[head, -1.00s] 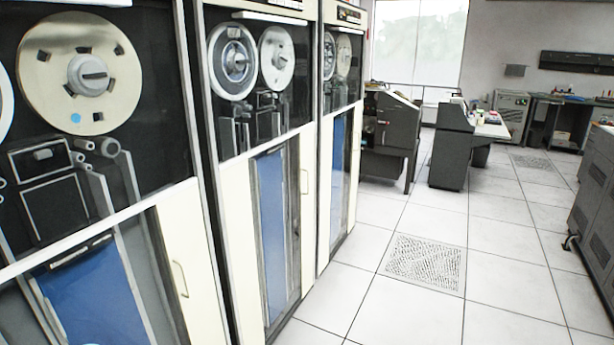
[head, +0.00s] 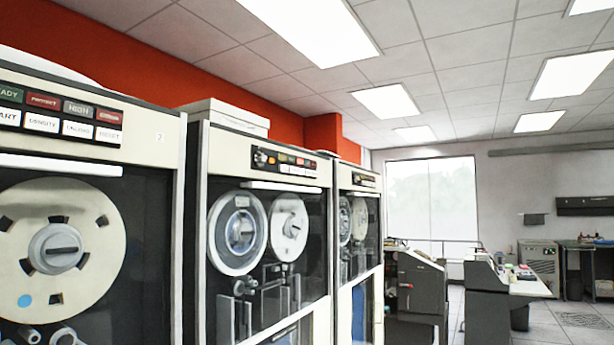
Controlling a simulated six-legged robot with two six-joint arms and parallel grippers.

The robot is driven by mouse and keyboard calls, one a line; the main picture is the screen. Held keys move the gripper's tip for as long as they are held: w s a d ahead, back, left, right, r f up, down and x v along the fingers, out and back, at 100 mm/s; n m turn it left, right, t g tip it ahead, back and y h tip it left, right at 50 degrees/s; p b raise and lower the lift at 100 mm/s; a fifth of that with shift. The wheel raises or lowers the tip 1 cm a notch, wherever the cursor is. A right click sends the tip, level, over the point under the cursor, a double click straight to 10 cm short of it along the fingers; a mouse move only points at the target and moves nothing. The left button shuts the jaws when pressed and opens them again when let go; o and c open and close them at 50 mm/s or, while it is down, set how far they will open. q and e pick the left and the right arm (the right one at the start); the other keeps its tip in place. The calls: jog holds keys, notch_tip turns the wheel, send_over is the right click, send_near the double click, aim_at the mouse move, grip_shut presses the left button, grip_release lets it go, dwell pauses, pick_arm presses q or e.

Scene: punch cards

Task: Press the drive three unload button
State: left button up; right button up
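The nearest tape drive stands at left, and its control panel (head: 62,115) carries two rows of labelled buttons and a small "2" plate (head: 159,136). Beyond it stands a middle tape drive (head: 190,240) with a smaller control panel (head: 285,163) above its two reels. Its number and button labels are too small to read, so I cannot tell which button is unload. A third drive's panel (head: 362,179) shows farther back. Neither of my grippers is in view.
A white box (head: 226,114) lies on top of the middle drive. A grey machine (head: 418,295) and a desk console (head: 488,290) stand beyond the row. Tiled floor (head: 545,335) is open at lower right.

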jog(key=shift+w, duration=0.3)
